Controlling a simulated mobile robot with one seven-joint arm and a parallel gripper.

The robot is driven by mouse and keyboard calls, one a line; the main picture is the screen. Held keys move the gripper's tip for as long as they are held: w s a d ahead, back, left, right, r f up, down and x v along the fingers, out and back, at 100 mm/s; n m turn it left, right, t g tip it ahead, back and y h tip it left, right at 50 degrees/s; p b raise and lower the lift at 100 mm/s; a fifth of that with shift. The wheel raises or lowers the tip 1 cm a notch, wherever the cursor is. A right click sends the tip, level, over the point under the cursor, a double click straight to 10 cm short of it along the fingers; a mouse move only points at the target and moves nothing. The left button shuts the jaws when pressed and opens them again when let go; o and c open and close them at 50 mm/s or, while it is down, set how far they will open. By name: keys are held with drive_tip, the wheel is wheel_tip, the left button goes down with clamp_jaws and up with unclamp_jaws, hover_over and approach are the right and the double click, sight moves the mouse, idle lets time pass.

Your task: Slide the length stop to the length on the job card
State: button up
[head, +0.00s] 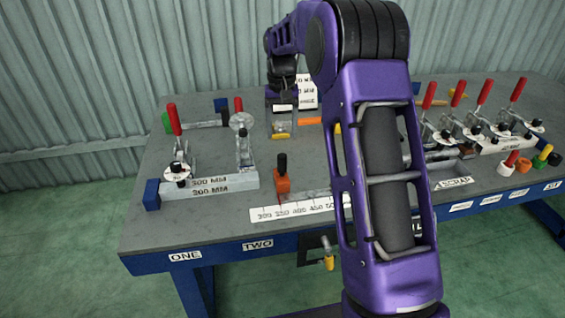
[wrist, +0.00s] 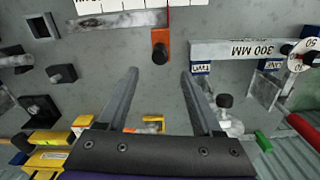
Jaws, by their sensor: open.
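The length stop (head: 283,183) is an orange block with an upright black knob. It stands on the table at the left end of a metal rail, behind a white scale (head: 275,213), and appears near the 350 mark. In the wrist view the stop (wrist: 163,40) lies beyond my fingertips, its black knob roughly in line with the gap. My gripper (wrist: 158,75) is open and empty, apart from the stop. In the head view my arm hides part of the scale. A white card (head: 307,95) with large "MM" lettering stands farther back, partly covered; its full number is not readable.
Left of the stop is a grey bar (head: 212,186) marked 300 MM and 200 MM, with red-handled toggle clamps (head: 175,120) around it. More clamps (head: 484,96) stand at the right. Yellow blocks (wrist: 60,150) show in the wrist view. Bare table lies around the stop.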

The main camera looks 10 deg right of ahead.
sight(281, 155)
wheel_tip(281, 155, down, 12)
drive_tip(key=shift+r+b, duration=0.15)
drive_tip(key=shift+b, duration=0.25)
drive_tip(key=shift+c, duration=0.4)
clamp_jaws()
drive_tip(key=shift+r, duration=0.1)
idle(0.8)
drive_tip(key=shift+a, duration=0.1)
